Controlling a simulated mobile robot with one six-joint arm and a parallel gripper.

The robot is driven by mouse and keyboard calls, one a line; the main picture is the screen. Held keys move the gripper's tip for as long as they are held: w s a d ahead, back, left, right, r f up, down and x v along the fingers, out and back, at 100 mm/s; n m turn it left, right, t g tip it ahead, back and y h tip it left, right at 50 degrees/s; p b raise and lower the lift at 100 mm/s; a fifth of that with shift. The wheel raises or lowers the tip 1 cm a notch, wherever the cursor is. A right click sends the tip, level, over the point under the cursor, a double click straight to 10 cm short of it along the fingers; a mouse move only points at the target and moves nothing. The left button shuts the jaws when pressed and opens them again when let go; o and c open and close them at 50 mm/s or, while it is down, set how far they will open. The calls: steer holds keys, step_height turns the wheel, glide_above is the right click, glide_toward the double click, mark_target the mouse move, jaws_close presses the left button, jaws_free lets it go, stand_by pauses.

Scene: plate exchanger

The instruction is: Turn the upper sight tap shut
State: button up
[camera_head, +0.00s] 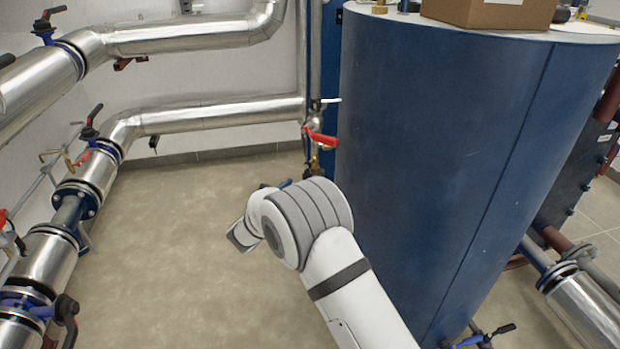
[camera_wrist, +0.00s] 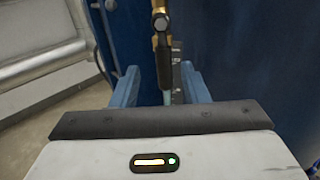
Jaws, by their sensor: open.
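A brass tap (camera_wrist: 160,22) shows at the top middle of the wrist view, in front of a dark blue surface. A dark part hangs below its body, with a pale, tube-like piece under it. I cannot tell for certain whether this is the upper sight tap, nor how its handle is turned. My gripper (camera_wrist: 160,80) is open. Its two blue fingers stand left and right of the parts below the tap, with gaps visible on both sides. In the head view my arm hides most of the gripper.
A large blue tank (camera_head: 440,150) stands right of my arm, with a cardboard box (camera_head: 485,12) on top. A red-handled valve (camera_head: 320,137) sits on the vertical pipe beside it. Silver pipes (camera_head: 210,118) run along the wall and left side. The floor (camera_head: 170,260) between is clear.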

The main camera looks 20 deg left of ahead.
mark_target(305, 177)
steer(key=x, duration=0.5)
steer(key=shift+w+d+b, duration=0.25)
steer(key=shift+d+b, duration=0.05)
jaws_close()
steer(key=shift+s+a, duration=0.1)
